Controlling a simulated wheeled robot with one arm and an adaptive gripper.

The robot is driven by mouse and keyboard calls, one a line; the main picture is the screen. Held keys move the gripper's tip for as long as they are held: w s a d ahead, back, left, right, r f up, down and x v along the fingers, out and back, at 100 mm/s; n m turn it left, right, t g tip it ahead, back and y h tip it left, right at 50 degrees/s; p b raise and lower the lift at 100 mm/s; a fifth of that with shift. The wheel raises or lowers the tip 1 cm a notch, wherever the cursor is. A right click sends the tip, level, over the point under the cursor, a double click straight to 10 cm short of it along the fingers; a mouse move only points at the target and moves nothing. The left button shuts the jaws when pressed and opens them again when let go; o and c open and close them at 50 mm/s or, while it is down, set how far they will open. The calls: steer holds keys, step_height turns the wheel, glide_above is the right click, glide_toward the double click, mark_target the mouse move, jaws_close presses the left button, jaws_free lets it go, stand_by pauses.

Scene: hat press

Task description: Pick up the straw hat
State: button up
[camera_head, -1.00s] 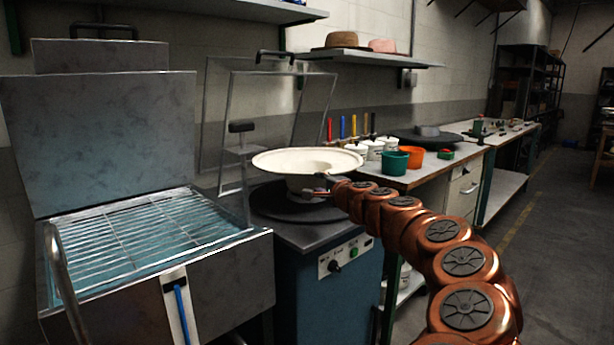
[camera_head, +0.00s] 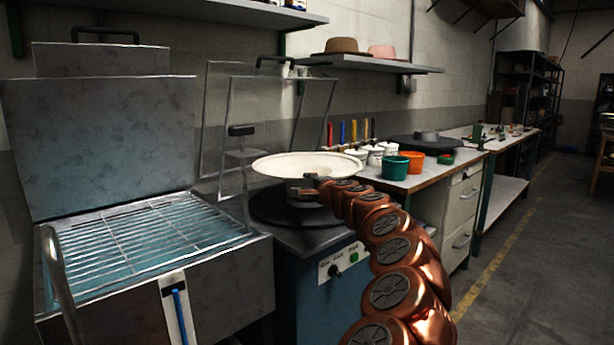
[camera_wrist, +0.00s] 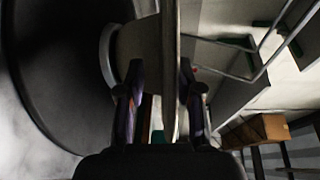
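The straw hat (camera_head: 268,164) is pale cream with a wide brim. In the head view it sits crown down above the round black plate (camera_head: 268,207) of the blue machine. My gripper (camera_head: 311,186) is at the near side of the hat, just under the brim. In the wrist view my gripper (camera_wrist: 160,70) has its two fingers apart, with the thin hat brim (camera_wrist: 169,50) edge-on between them, nearer the right finger. I see a gap beside the brim. The crown's far side is hidden.
A metal box with a wire rack (camera_head: 150,240) stands at the left. To the right, a bench holds a green cup (camera_head: 390,168), an orange cup (camera_head: 412,162) and white pots. A wall shelf (camera_head: 385,64) carries two other hats. The floor at right is clear.

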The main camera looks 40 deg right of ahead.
steer(key=shift+w+f, duration=0.15)
steer(key=shift+w, duration=0.35)
steer(key=shift+x, duration=1.8)
jaws_close()
